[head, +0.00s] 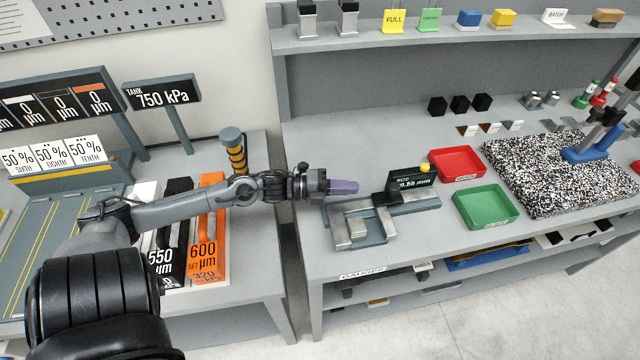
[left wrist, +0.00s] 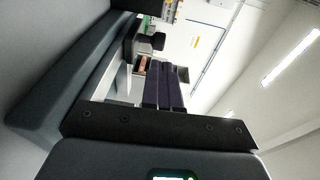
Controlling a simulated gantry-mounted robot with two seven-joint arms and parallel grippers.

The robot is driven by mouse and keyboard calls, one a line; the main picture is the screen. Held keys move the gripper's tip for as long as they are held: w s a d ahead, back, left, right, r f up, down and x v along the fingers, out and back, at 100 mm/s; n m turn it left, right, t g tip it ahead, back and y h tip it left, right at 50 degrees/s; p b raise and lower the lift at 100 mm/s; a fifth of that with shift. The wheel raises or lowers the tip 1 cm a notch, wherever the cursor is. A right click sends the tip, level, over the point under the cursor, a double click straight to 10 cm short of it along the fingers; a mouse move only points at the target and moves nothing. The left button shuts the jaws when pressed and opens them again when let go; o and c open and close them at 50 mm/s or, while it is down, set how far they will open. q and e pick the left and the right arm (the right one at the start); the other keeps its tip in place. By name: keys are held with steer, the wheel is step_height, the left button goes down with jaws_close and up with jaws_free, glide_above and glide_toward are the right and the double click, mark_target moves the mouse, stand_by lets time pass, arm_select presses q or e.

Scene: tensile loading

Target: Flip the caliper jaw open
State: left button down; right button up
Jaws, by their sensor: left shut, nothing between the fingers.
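The caliper (head: 357,228) is a grey metal device on the front left of the workbench. It has upright jaw blocks, a dark slider and a black display (head: 411,181) that reads about "0.55 mm", its first characters being hard to make out. My left gripper (head: 345,187) reaches in from the left, its purple fingers pointing right above the caliper's left rear part. The fingers are together and empty; I cannot tell whether they touch the caliper. They also show closed side by side in the left wrist view (left wrist: 165,88). My right gripper is not in view.
A red tray (head: 457,163) and a green tray (head: 486,207) lie right of the caliper. A speckled block (head: 545,180) fills the bench's right side. A lower table with an orange "600 µm" panel (head: 207,240) stands left, across a narrow gap. A shelf (head: 420,42) runs along the back.

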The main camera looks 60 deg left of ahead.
arm_select(q)
steer(key=shift+p+v, duration=0.4)
steer(key=shift+v, duration=2.7)
steer(key=shift+r, duration=0.1)
